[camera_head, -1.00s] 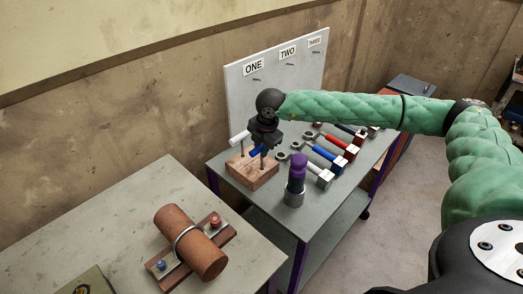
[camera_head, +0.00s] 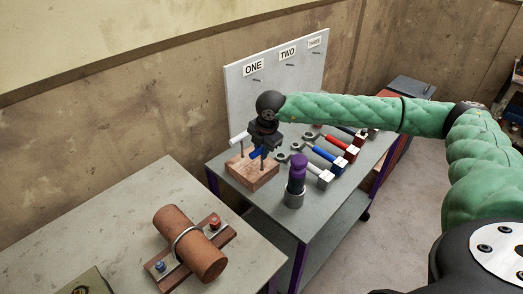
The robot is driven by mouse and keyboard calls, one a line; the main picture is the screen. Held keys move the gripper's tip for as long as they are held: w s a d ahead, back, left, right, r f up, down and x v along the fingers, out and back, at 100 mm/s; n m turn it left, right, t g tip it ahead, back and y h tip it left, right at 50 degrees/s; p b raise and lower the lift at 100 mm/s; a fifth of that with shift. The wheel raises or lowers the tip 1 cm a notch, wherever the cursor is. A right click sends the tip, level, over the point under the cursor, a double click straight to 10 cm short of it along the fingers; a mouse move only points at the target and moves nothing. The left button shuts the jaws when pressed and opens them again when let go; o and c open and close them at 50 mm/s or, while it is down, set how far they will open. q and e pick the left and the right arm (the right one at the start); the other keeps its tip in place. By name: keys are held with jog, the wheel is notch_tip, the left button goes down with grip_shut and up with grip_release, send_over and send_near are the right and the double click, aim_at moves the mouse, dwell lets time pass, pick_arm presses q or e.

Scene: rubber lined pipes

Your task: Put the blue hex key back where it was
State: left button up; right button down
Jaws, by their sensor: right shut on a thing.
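The blue hex key (camera_head: 257,153) shows as a small blue handle at the wooden block (camera_head: 252,176), just under my right gripper (camera_head: 263,146). A thin shaft stands below the blue handle at the block; I cannot tell how deep it sits. My right gripper is shut on the blue hex key, and its fingers hide part of the handle. A white-handled hex key (camera_head: 239,137) stands in the same block, to the left of the blue one. My left gripper is not in view.
The cart (camera_head: 256,205) also holds a purple-handled tool in a grey cup (camera_head: 294,198) and several hammers and wrenches to the right. A pegboard labelled ONE, TWO, THREE (camera_head: 242,98) stands behind. A pipe in a clamp (camera_head: 190,245) lies on the near table.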

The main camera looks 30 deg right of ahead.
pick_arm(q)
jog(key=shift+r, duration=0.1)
pick_arm(e)
jog(key=shift+f, duration=0.1)
jog(key=c, duration=1.3)
grip_release()
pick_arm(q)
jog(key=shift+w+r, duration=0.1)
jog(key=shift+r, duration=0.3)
pick_arm(e)
jog(key=shift+o, duration=0.2)
jog(key=shift+p, duration=0.7)
jog(key=shift+s+r, duration=0.25)
jog(key=shift+r, duration=0.9)
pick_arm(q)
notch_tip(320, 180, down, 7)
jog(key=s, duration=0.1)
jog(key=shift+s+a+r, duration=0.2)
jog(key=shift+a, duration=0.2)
pick_arm(e)
jog(key=shift+s+d+r, duration=0.15)
jog(key=shift+s+r, duration=0.05)
jog(key=shift+r, duration=0.7)
jog(key=shift+s+d+r, duration=0.15)
jog(key=shift+s+r, duration=0.1)
jog(key=shift+r, duration=0.65)
jog(key=shift+s+d+r, duration=0.15)
jog(key=shift+s+r, duration=0.05)
jog(key=shift+r, duration=0.7)
